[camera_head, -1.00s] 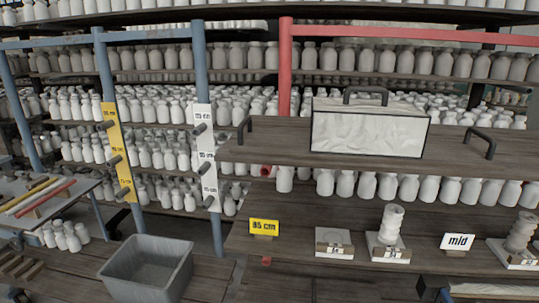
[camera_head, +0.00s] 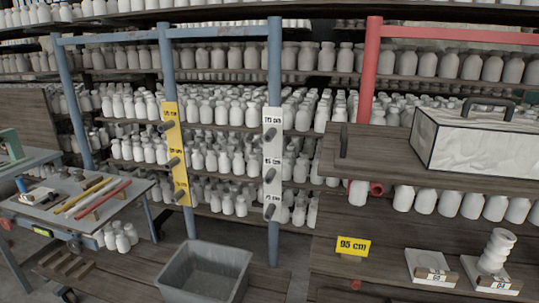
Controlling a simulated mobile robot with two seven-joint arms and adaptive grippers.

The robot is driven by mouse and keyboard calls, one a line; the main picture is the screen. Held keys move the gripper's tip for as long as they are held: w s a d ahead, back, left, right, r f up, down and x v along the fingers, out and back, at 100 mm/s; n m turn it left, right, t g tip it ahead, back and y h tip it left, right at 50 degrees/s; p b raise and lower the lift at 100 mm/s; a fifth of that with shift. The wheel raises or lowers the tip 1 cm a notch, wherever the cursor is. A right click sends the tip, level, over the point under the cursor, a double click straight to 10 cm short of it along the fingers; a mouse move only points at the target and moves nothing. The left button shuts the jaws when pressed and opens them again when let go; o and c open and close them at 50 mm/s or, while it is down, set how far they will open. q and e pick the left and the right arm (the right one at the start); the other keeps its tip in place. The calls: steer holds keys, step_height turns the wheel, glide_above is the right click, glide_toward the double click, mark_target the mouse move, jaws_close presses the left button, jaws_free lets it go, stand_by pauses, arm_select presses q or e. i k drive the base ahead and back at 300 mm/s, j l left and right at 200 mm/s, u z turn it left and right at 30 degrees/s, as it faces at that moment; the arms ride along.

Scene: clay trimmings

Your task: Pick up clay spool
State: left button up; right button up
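A pale, ridged spool-shaped piece (camera_head: 496,250) stands upright on a small white block with a label (camera_head: 494,281) on the lower shelf at the right. I take it to be the clay spool. Another white labelled block (camera_head: 431,268) to its left carries nothing. Neither of my grippers shows in the head view.
A grey bin (camera_head: 207,272) stands at the bottom centre. A tool table (camera_head: 76,205) is at the left. A white box with a handle (camera_head: 476,139) sits on the upper board at the right. A yellow "95 cm" sign (camera_head: 353,246) stands on the shelf. Racks of white bottles fill the back.

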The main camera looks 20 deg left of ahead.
mark_target(63, 171)
steer(key=j+u, duration=0.1)
steer(key=j, duration=0.35)
steer(key=i+j+u, duration=0.1)
steer(key=j, duration=0.3)
steer(key=i+j+u, duration=0.1)
steer(key=j, duration=0.3)
steer(key=i+j+u, duration=0.1)
steer(key=j, duration=0.35)
steer(key=i+j+u, duration=0.1)
steer(key=j, duration=0.3)
steer(key=i+j+u, duration=0.1)
steer(key=j, duration=0.3)
steer(key=i+j+u, duration=0.1)
steer(key=j, duration=0.25)
steer(key=i+j+u, duration=0.1)
steer(key=i+j, duration=0.15)
steer(key=j, duration=0.15)
steer(key=i+j+u, duration=0.2)
steer(key=i+j, duration=0.95)
steer(key=i, duration=0.15)
